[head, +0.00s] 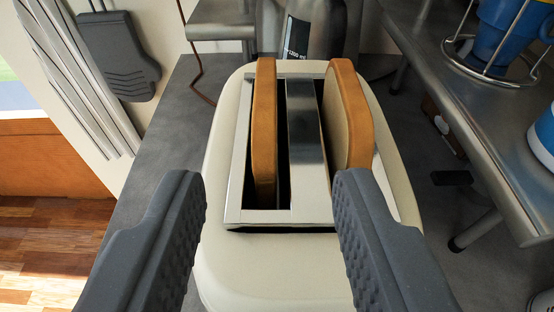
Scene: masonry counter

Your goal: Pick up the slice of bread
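A cream toaster (222,262) with a metal top stands on the counter in the middle of the view. One slice of bread (264,130) stands upright in its left slot, with its brown crust facing up. A second slice (350,110) stands upright at the right slot and leans a little. My gripper (270,205) is open and empty. Its two dark ribbed fingers are on the near side of the toaster, apart from both slices, one finger left and one right of the slots. The lower parts of both slices are hidden in the toaster.
A metal shelf (460,95) on the right holds a wire rack with blue items (505,40). A metal container (315,25) stands behind the toaster. A dark appliance or clip (118,55) hangs on the left wall. The grey counter (160,160) left of the toaster is clear.

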